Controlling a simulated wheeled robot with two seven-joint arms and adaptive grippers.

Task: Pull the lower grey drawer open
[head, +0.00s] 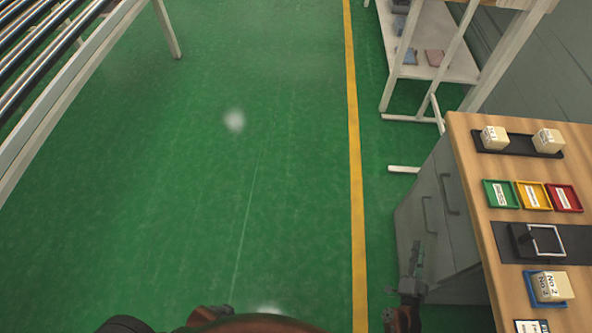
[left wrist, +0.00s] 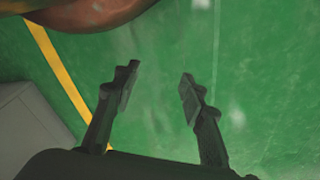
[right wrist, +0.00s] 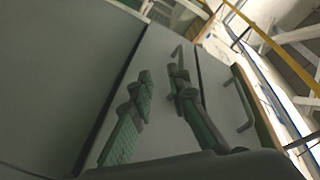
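The grey drawer cabinet (head: 455,225) stands under the wooden worktop. Its upper handle (head: 448,195) is nearer the worktop, and the lower drawer's handle (head: 427,213) is farther down. My right gripper (head: 418,257) is in front of the cabinet. In the right wrist view my right gripper (right wrist: 162,78) is open, with the lower handle (right wrist: 178,57) by the tip of its right finger. I cannot tell whether they touch. The upper handle (right wrist: 243,103) is farther right. My left gripper (left wrist: 159,76) is open and empty above the green floor, in the left wrist view.
On the wooden worktop (head: 487,235) are green (head: 501,195), yellow (head: 533,196) and red trays (head: 564,198) and labelled blocks. A white shelf rack (head: 440,65) stands behind. A roller conveyor (head: 55,110) is at upper left. The green floor between is clear.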

